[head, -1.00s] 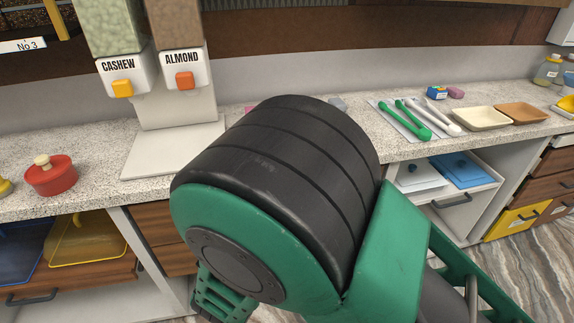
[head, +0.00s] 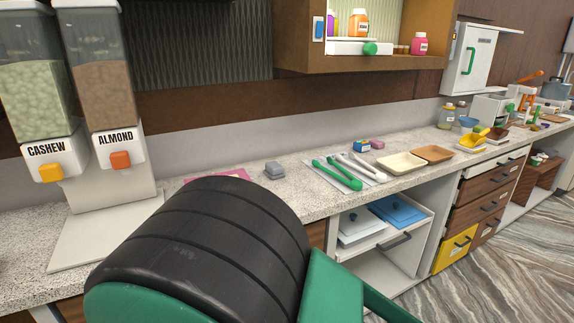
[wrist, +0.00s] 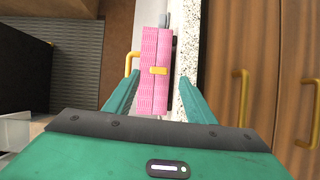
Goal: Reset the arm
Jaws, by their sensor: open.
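My gripper (wrist: 158,84) shows in the wrist view with its two green fingers spread apart. A pink patterned thing with a yellow clasp (wrist: 158,71) appears between the fingers in the picture; I cannot tell how far beyond them it lies, and the jaws are not closed on it. In the head view my green and black arm fills the lower middle, and my gripper does not show there. A pink flat thing (head: 222,175) lies on the counter partly hidden behind my arm; I cannot tell whether it is the same thing.
The speckled counter (head: 325,205) runs along the wall. Cashew (head: 45,155) and almond (head: 118,147) dispensers stand at left. Green tongs (head: 338,175), a cream tray (head: 401,163) and a brown tray (head: 434,153) lie further right. A wall cabinet (head: 290,35) hangs above. Floor shows at lower right.

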